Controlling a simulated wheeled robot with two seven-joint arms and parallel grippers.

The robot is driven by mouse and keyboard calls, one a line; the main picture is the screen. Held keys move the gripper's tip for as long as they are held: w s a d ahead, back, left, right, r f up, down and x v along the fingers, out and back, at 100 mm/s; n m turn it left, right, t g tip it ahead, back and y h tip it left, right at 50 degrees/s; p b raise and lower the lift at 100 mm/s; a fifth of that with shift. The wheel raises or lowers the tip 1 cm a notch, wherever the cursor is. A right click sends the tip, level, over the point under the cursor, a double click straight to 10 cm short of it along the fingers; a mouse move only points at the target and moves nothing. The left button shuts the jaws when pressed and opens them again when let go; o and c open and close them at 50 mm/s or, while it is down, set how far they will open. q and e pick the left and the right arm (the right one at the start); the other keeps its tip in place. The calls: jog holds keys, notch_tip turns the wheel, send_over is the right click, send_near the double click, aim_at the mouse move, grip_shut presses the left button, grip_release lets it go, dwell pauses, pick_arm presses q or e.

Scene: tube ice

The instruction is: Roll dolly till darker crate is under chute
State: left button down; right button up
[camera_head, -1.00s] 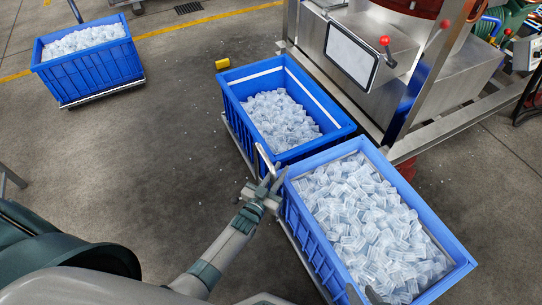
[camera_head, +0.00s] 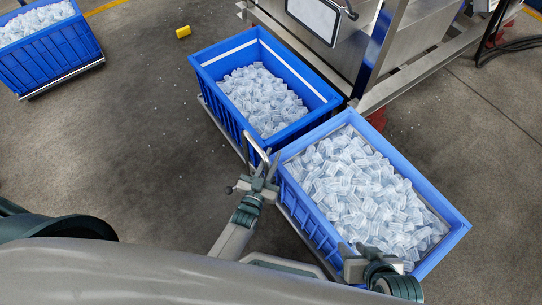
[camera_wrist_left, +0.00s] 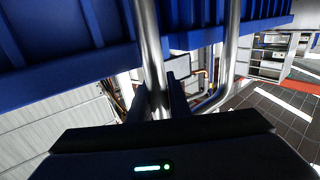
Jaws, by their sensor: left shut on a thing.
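The darker blue crate (camera_head: 222,107), filled with ice tubes, stands on a dolly (camera_head: 222,128) in the middle of the head view. A lighter blue crate (camera_head: 405,172), heaped with ice, is close beside it at the lower right. My left gripper (camera_head: 264,172) is shut on the dolly's upright metal handle (camera_head: 254,147). In the left wrist view the handle bar (camera_wrist_left: 150,55) runs between my fingers (camera_wrist_left: 160,98). My right gripper (camera_head: 354,248) is at the lighter crate's near edge; its jaw opening is unclear. The chute's outlet is not visible.
The steel machine frame (camera_head: 395,88) stands just behind the crates, with a screen (camera_head: 314,18) on it. Another ice-filled blue crate (camera_head: 48,57) is at the upper left. The floor at left centre is clear.

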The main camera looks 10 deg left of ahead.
pick_arm(q)
jog(key=c, duration=1.7)
grip_release()
jog(key=shift+s+d+f, duration=0.1)
jog(key=shift+s+d, duration=0.1)
jog(key=shift+o, duration=0.3)
jog(key=shift+s, duration=0.1)
jog(key=s+a, duration=0.2)
jog(key=s, duration=1.5)
jog(key=shift+a+p, duration=0.2)
jog(key=shift+p, duration=0.2)
pick_arm(e)
jog(key=shift+s+d+g, duration=0.4)
jog(key=shift+d, duration=0.2)
